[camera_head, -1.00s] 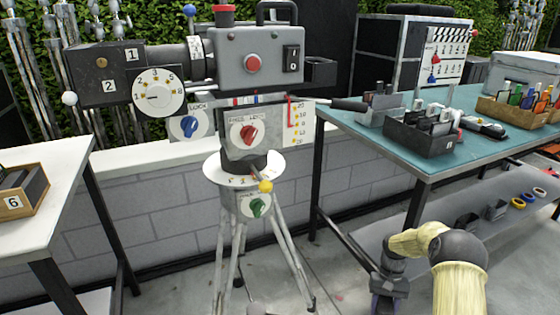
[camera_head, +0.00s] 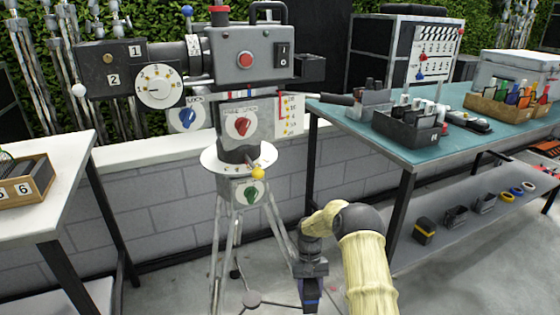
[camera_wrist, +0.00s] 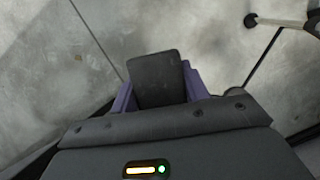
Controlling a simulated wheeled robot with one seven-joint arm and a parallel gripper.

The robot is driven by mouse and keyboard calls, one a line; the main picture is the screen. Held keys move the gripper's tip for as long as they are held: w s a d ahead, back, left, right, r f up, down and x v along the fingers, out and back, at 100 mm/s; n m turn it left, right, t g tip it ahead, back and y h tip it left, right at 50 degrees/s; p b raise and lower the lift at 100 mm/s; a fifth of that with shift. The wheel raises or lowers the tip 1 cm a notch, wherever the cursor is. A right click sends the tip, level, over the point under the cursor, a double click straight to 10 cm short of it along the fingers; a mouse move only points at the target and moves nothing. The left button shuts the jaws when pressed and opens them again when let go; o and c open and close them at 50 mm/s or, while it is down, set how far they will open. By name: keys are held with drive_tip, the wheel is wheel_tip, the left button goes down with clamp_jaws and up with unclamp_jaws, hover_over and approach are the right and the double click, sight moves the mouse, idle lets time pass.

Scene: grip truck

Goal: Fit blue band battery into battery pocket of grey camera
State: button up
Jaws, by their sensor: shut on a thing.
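The grey camera (camera_head: 262,55) stands on a tripod in the head view, with a red button and a black switch on its side. A black open box (camera_head: 309,68) juts from its right end; I cannot tell whether this is the battery pocket. My gripper (camera_head: 312,292) hangs low in front of the tripod, right of its legs and well below the camera. In the wrist view, a dark block (camera_wrist: 157,78) sits between its purple fingers. The block is probably the battery, but its blue band cannot be made out there.
A teal table (camera_head: 345,125) with a black bin (camera_head: 405,130) stands right. Its lower shelf holds a yellow-banded black block (camera_head: 424,231), dark blocks and tape rings. A white table (camera_head: 55,215) with a wooden crate (camera_head: 30,190) stands left. Tripod legs (camera_head: 220,250) are close by.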

drive_tip(key=shift+a, duration=0.45)
